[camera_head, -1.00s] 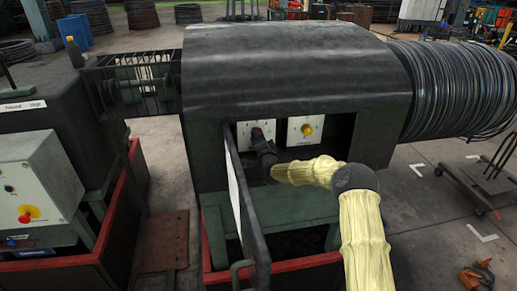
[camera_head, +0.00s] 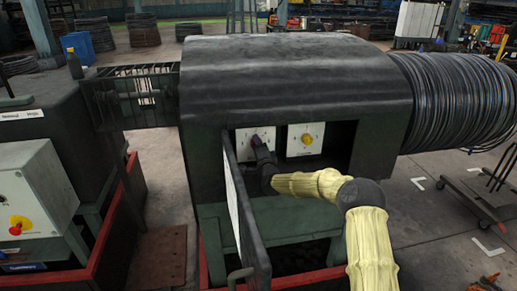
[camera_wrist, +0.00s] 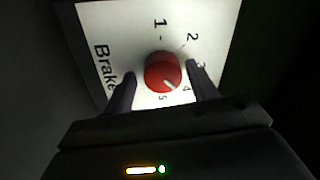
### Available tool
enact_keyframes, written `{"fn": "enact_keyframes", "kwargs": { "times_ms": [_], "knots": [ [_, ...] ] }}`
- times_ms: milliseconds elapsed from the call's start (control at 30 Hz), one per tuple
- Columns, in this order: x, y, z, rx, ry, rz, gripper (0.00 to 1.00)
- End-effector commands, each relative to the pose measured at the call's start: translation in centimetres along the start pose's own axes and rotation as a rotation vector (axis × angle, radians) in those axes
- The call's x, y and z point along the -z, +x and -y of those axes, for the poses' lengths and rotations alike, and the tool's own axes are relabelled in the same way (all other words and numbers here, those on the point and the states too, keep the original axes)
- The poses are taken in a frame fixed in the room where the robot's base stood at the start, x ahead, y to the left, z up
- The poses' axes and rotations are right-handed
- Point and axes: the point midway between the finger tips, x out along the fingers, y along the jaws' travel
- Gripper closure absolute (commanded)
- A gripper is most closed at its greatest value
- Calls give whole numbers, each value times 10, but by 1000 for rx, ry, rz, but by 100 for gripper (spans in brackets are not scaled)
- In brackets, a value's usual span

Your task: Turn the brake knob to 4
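The brake knob (camera_wrist: 163,72) is red and round, on a white plate marked "Brake" (camera_wrist: 105,65) with the numbers 1 to 5. Its white pointer line aims to the lower right, near the 4; I cannot tell whether it is exactly on it. My gripper (camera_wrist: 162,72) is open, one finger on each side of the knob, with a visible gap to each. In the head view the brake plate (camera_head: 241,138) sits in the machine's recess, and my gripper (camera_head: 257,143) is in front of it, partly hiding the knob.
A second white panel with a yellow knob (camera_head: 307,139) is just right of the brake plate. An open door (camera_head: 240,205) stands out close left of my arm. The dark drum housing (camera_head: 300,80) overhangs the recess. A wire coil (camera_head: 455,100) is at the right.

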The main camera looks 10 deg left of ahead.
Motion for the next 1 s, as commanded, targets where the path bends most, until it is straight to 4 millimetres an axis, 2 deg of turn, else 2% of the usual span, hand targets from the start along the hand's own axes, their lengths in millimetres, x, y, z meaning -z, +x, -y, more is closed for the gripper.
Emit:
{"fn": "enact_keyframes", "kwargs": {
  "times_ms": [467,667,1000],
  "knots": [
    [2,-6,1,1,0,-1,38],
    [2,-25,0,2,0,-1,38],
    [0,-69,-1,1,-1,2,38]
  ]
}}
